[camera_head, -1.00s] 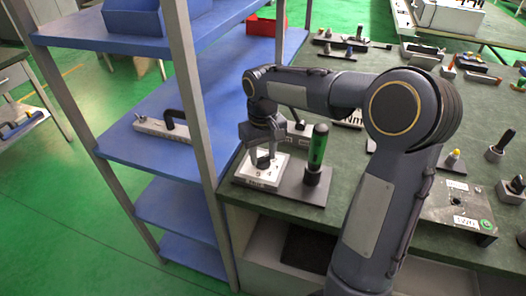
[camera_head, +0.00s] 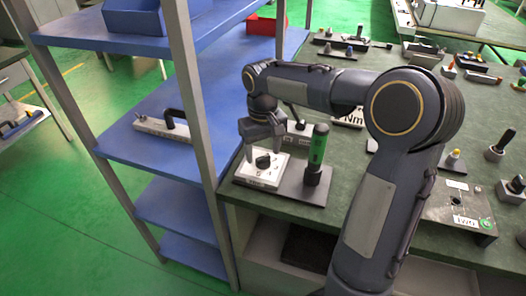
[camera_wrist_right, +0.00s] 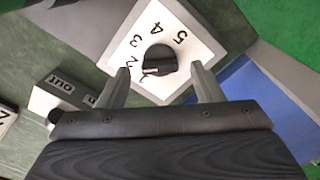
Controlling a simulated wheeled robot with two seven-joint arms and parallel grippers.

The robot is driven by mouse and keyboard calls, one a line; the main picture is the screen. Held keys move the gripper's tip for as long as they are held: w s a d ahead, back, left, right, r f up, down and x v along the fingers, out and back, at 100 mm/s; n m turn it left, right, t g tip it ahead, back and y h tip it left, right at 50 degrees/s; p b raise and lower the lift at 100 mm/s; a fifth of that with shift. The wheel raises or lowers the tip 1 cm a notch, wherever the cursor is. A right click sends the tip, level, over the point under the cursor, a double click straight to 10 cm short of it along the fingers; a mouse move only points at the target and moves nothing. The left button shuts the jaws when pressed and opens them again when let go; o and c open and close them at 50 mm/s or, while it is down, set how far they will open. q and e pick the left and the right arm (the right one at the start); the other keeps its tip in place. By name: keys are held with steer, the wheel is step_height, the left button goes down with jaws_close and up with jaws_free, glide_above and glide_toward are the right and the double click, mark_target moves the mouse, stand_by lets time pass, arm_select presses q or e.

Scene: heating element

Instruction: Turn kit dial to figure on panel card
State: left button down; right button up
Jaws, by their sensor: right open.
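The kit dial is a black knob (camera_head: 263,161) on a white block (camera_head: 258,181) with figures around it. It also shows in the right wrist view (camera_wrist_right: 160,59), on a white face (camera_wrist_right: 188,32) where 2, 3, 4 and 5 can be read. Its ridge seems to point toward the low figures at the lower left; the exact figure is unclear. My right gripper (camera_head: 262,143) is open and empty just above the dial; in the wrist view its fingers (camera_wrist_right: 162,88) stand apart, short of the knob. I cannot make out the panel card. My left gripper is out of view.
A grey shelf post (camera_head: 197,100) and blue shelf (camera_head: 150,160) are close on the left. A block labelled "out" (camera_wrist_right: 58,95) is nearby. Several tools lie farther back.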

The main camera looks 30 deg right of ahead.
mark_target(264, 158)
step_height(264, 158, up, 7)
steer(key=shift+f+p, duration=0.15)
steer(key=shift+p, duration=0.2)
stand_by(0.3)
steer(key=shift+s+r, duration=0.25)
steer(key=shift+s, duration=0.1)
steer(key=s+a+t+y+p, duration=0.2)
steer(key=s+a, duration=0.2)
steer(key=s, duration=0.7)
steer(key=s+a+t+y+p, duration=0.1)
steer(key=s+a+t+p, duration=0.2)
steer(key=s, duration=0.7)
steer(key=shift+s+a+m+t+y, duration=0.3)
steer(key=shift+s+a+y, duration=0.1)
steer(key=shift+a, duration=0.15)
steer(key=shift+s+a+f, duration=0.1)
steer(key=shift+f, duration=0.2)
steer(key=shift+c, duration=0.4)
